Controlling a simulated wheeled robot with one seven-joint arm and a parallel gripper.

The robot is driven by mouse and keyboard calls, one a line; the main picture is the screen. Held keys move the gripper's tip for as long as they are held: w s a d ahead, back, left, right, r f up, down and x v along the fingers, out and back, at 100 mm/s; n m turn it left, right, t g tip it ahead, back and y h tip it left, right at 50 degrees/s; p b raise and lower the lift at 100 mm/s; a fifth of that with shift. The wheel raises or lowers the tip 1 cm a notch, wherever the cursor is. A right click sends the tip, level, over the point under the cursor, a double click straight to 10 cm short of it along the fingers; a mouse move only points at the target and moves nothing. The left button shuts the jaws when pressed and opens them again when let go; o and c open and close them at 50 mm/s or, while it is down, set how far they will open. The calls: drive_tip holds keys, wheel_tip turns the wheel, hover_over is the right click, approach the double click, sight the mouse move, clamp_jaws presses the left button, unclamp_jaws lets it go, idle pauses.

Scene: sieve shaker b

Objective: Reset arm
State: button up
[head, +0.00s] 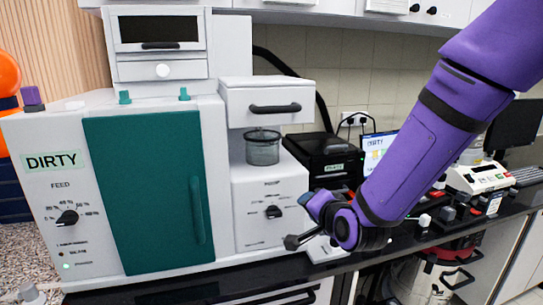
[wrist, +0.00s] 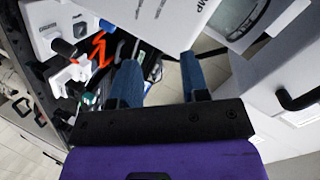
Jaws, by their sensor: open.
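My purple arm (head: 430,130) reaches down from the upper right in the head view. Its wrist end is in front of the right part of the white machine (head: 265,215), above the dark counter. The gripper shows only partly there, with a blue piece at its left. In the wrist view my gripper (wrist: 160,68) has two blue fingers spread apart with nothing between them. The machine has a shut teal door (head: 145,190), a "DIRTY" label and a feed knob (head: 67,218). A clear cup (head: 262,150) sits under its drawer (head: 268,101).
A black box (head: 322,158) and a lit screen (head: 378,148) stand right of the machine. A white device (head: 475,178) and small items crowd the counter at right. Cabinets (head: 400,12) hang above. The drawer handle (wrist: 298,98) is close at right in the wrist view.

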drive_tip(key=s+d+r+n+g+h, duration=0.2)
drive_tip(key=s+d+r+n, duration=0.1)
drive_tip(key=d+r, duration=0.3)
drive_tip(key=s+d+r+n+g+h, duration=0.1)
drive_tip(key=s+d+r+g, duration=0.1)
drive_tip(key=s+d, duration=0.3)
drive_tip(key=s+d+r+n+g+h, duration=0.1)
drive_tip(key=s+d, duration=0.4)
drive_tip(key=s, duration=0.5)
drive_tip(key=s+d+r+n+g, duration=0.2)
drive_tip(key=s+d+r+g, duration=0.1)
drive_tip(key=s, duration=0.5)
wheel_tip(320, 180, up, 3)
drive_tip(key=shift+s+d+f+n+h, duration=0.2)
drive_tip(key=shift+d+n+h, duration=0.15)
drive_tip(key=shift+d, duration=0.55)
idle(3.9)
